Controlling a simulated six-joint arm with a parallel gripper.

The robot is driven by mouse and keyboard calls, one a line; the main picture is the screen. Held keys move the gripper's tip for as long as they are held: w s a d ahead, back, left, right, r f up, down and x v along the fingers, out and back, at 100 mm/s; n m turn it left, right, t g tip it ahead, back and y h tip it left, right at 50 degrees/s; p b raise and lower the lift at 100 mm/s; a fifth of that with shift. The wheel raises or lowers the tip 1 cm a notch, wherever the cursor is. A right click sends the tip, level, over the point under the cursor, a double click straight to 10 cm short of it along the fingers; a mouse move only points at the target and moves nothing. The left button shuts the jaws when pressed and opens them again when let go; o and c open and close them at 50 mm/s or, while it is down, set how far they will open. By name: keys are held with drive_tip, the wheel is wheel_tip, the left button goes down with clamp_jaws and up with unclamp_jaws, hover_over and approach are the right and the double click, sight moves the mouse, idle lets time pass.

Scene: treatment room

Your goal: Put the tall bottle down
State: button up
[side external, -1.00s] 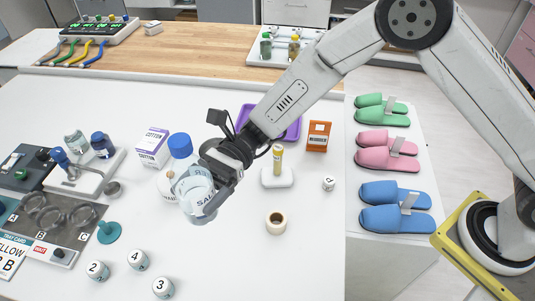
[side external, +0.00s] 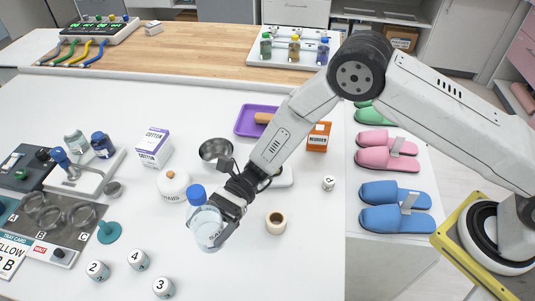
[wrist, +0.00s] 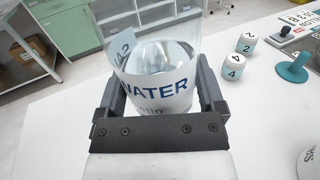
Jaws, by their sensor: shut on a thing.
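The tall bottle (side external: 208,232) is clear, with a blue cap and a printed label. My gripper (side external: 224,218) is shut on its body from the right in the side view. The bottle is over the white table, close to upright with a slight lean in the picture. I cannot tell whether its base touches the table. In the wrist view the clear bottle (wrist: 160,85) sits between both fingers, and its label reads "WATER". Its cap is not visible there.
A white jar (side external: 172,186) stands just behind the bottle, and a metal bowl (side external: 215,149) is farther back. A tape roll (side external: 276,221) is to the right. Numbered pots (side external: 137,260) stand at front left. The white table (side external: 225,280) is clear in front of the bottle.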

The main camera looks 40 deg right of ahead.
sight(198, 188)
drive_tip(key=shift+f, duration=0.15)
drive_tip(key=shift+f, duration=3.2)
drive_tip(key=shift+f, duration=0.65)
drive_tip(key=o, duration=1.2)
drive_tip(key=shift+r, duration=0.1)
wheel_tip(198, 188, up, 21)
drive_tip(key=shift+d+r, duration=0.15)
drive_tip(key=shift+w+d+r+m+t, duration=0.15)
drive_tip(key=shift+w+d+m+t, duration=1.45)
drive_tip(key=shift+d+t, duration=1.2)
drive_tip(key=shift+w+d+r+m+t, duration=0.1)
drive_tip(key=shift+w+d+m+t, duration=1.65)
drive_tip(key=shift+d, duration=1.9)
drive_tip(key=shift+w+d+r+m+t, duration=0.15)
drive_tip(key=shift+w+d+m+t, duration=1.2)
drive_tip(key=shift+d+t, duration=1.55)
